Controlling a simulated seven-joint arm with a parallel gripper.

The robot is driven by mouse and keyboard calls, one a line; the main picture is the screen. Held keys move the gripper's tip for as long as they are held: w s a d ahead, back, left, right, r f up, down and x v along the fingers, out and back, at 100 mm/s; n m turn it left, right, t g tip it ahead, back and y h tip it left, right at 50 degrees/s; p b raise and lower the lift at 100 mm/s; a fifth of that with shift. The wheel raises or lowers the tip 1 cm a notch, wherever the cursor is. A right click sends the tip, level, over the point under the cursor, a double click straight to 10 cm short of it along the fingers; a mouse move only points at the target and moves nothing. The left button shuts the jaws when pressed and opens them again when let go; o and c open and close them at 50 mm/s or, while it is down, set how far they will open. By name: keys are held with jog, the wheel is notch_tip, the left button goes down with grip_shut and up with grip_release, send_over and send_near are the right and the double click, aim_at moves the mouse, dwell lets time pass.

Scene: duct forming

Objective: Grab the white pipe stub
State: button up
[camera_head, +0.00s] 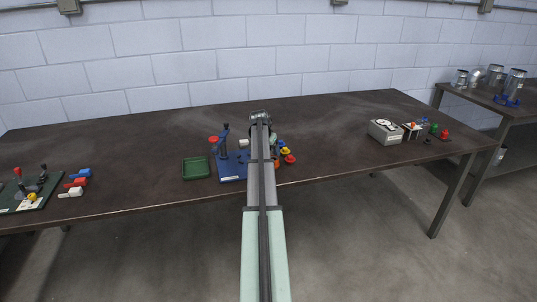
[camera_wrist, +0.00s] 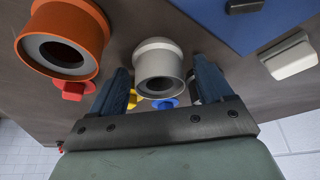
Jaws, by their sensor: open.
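The white pipe stub (camera_wrist: 157,62) is a short, pale grey-white hollow pipe with a wider collar, in the middle of the wrist view. Its dark bore faces the camera. My gripper (camera_wrist: 161,70) is open, with one blue finger on each side of the stub. Gaps show between the fingers and the stub, and I cannot tell how deep the fingers reach along it. In the head view my arm runs over the table and hides the stub and the fingers.
A large orange pipe piece (camera_wrist: 66,42) stands close beside the stub. Small red (camera_wrist: 75,90) and yellow parts lie near it. A blue plate (camera_wrist: 235,20) and a white block (camera_wrist: 290,57) lie on the other side. A green tray (camera_head: 196,168) sits further left on the table.

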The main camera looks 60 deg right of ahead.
jog(key=c, duration=1.1)
jog(key=shift+c, duration=0.2)
jog(key=shift+r, duration=0.15)
